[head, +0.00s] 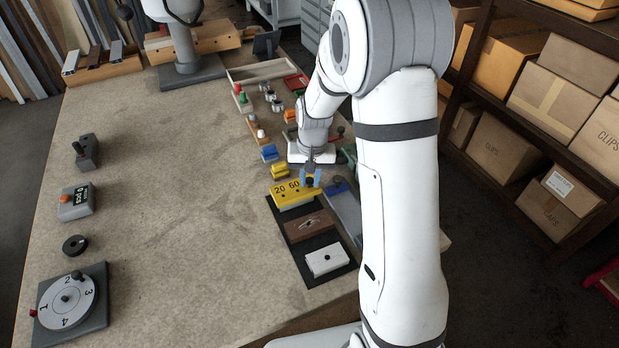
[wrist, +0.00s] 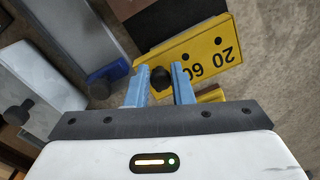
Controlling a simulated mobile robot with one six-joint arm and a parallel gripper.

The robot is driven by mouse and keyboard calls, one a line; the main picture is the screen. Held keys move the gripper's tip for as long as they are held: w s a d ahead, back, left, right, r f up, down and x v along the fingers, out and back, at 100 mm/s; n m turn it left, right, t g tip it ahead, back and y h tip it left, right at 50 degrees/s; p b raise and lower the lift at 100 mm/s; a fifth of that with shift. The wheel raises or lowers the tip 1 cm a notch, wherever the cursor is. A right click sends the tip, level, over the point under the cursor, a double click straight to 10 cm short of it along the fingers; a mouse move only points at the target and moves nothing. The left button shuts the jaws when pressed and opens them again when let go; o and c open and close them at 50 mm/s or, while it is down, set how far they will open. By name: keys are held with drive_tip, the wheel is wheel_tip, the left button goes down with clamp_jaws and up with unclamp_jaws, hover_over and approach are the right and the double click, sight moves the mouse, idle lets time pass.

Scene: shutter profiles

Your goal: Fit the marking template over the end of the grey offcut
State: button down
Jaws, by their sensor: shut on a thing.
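The marking template is a yellow plate (head: 290,198) printed "20 60", with a dark knob; it also shows in the wrist view (wrist: 207,60). My gripper (head: 311,182) is shut on the template's knob, its blue fingers either side of it in the wrist view (wrist: 160,79). The template is at the back end of a black mat (head: 315,281); I cannot tell whether it touches the mat. A long grey piece (head: 345,213), which looks like the grey offcut, lies right of the mat, partly behind my arm. In the wrist view it is at upper left (wrist: 81,38), apart from the template.
A brown plate (head: 308,225) and a white plate (head: 327,260) lie on the mat. Small yellow (head: 281,171) and blue (head: 269,153) blocks stand behind the template. The table's middle is clear.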

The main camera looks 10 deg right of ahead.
drive_tip(key=shift+f+b, duration=0.9)
drive_tip(key=shift+f, duration=0.25)
idle(0.7)
drive_tip(key=c, duration=1.2)
unclamp_jaws()
drive_tip(key=shift+r, duration=0.1)
